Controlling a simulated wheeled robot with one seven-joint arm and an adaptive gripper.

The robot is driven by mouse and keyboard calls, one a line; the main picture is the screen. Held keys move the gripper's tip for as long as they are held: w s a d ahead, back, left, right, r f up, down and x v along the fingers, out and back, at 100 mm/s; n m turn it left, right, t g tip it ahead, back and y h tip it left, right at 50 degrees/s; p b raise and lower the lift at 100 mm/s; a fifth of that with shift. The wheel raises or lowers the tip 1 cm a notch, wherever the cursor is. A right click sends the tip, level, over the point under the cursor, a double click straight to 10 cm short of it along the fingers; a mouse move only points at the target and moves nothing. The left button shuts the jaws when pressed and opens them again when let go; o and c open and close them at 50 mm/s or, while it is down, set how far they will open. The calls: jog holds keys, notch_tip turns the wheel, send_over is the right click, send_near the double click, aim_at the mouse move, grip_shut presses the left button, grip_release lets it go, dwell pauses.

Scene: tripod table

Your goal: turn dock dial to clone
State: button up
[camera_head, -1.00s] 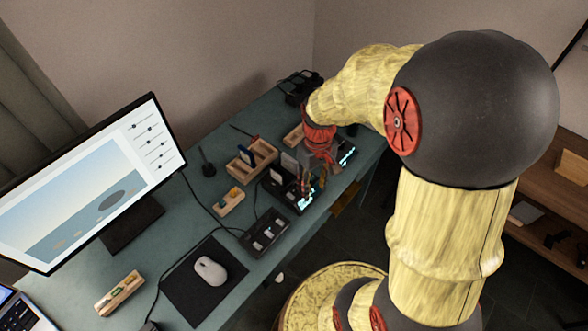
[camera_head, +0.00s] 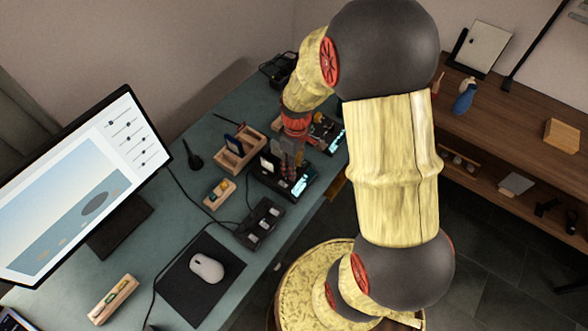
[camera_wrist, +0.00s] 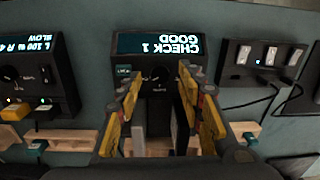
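The dock (camera_head: 268,184) is a black box with a lit display, on the desk below my gripper (camera_head: 289,157). In the wrist view the dock's display (camera_wrist: 158,44) reads "CHECK 1 GOOD" upside down. Below the display is a dark round dial (camera_wrist: 158,76) with small pale marks; its setting is too small to read. My gripper (camera_wrist: 158,88) is open. Its yellow-sided fingers stand apart on either side of the dial, with a gap between. I cannot tell how high the tips are above it. Upright slabs in the dock show between the fingers.
A second black device (camera_wrist: 47,72) with a display stands beside the dock, left in the wrist view. A black switch box (camera_wrist: 264,60) with three pale switches is on the other side. A wooden rack (camera_head: 240,150), small wooden tray (camera_head: 219,193), mouse and monitor share the desk.

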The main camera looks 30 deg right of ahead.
jog(key=shift+f, duration=0.55)
jog(key=c, duration=0.4)
grip_shut()
